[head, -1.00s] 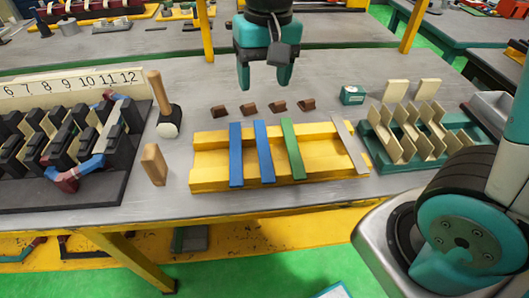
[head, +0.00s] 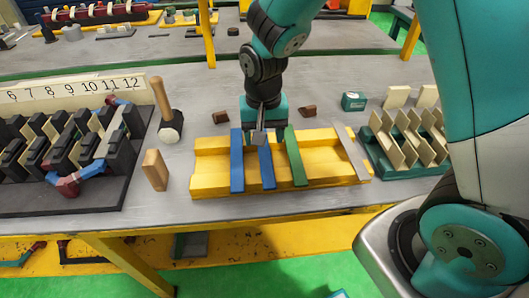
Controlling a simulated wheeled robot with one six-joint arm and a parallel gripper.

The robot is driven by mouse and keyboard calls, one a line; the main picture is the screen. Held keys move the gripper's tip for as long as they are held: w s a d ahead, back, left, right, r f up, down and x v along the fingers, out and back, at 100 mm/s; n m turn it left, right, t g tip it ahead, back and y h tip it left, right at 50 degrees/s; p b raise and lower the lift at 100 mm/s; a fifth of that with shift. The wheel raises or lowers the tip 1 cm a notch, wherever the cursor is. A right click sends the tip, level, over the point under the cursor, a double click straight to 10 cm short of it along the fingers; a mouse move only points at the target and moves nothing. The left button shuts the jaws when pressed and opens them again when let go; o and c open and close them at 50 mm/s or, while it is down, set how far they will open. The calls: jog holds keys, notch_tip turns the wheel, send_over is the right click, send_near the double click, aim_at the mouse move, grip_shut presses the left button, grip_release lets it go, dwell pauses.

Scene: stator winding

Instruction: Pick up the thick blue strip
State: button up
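Two blue strips lie side by side across a yellow grooved block, the left blue strip (head: 237,165) and the right blue strip (head: 267,172). I cannot tell from this view which is thicker. A green strip (head: 295,160) lies to their right and a grey strip (head: 352,155) at the block's right end. My gripper (head: 260,128) points down at the far ends of the blue strips, nearest the right one. A grey part of my wrist hides the fingertips, so I cannot tell their opening or any contact.
The yellow block (head: 325,174) sits near the table's front edge. A mallet (head: 170,130) and a wooden block (head: 156,170) stand to its left, beside the black stator rack (head: 100,190). A teal holder with cream plates (head: 385,160) is at right. Small brown pieces (head: 308,110) lie behind.

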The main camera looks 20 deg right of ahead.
aim_at(264, 153)
jog(key=f, duration=0.4)
jog(key=shift+s, duration=0.25)
jog(key=c, duration=1.1)
jog(key=shift+r, duration=0.1)
